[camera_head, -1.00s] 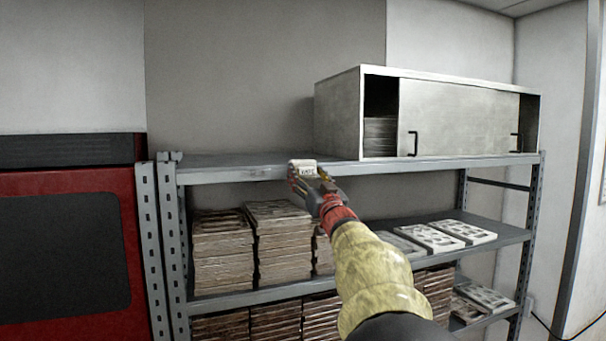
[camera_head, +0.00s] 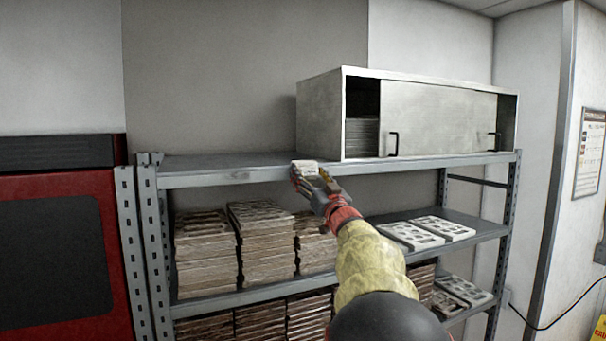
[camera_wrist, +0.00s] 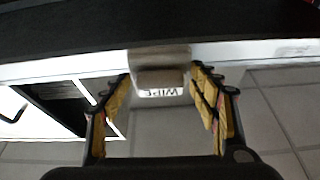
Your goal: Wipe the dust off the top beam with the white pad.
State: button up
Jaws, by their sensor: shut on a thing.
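The top beam (camera_head: 222,178) is the grey front edge of the rack's top shelf. A faint pale, mottled patch shows on it left of the pad. The white pad (camera_head: 306,167) is at the beam, just below the cabinet's left end. My gripper (camera_head: 309,178) is shut on the pad. In the wrist view the pad (camera_wrist: 160,75), marked WIPE upside down, sits between the fingers of my gripper (camera_wrist: 160,92) and overlaps the pale beam strip (camera_wrist: 85,67). I cannot tell whether it presses on the beam.
A metal cabinet (camera_head: 440,117) with a partly open sliding door stands on the top shelf at right. Stacks of brown slabs (camera_head: 262,245) and pale moulds (camera_head: 442,229) fill lower shelves. A red machine (camera_head: 65,240) stands at left. The top shelf's left part is clear.

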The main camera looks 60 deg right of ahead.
jog(key=shift+s+d+f, duration=0.1)
jog(key=shift+s+d, duration=0.15)
jog(key=shift+d, duration=0.1)
jog(key=shift+w+a+b, duration=1)
jog(key=shift+a+b, duration=0.1)
jog(key=shift+a, duration=0.5)
jog(key=shift+w+a+b, duration=0.95)
jog(key=shift+a+b, duration=0.15)
jog(key=shift+a, duration=0.5)
jog(key=shift+w+a+b, duration=1)
jog(key=shift+a+b, duration=0.1)
jog(key=shift+a, duration=0.5)
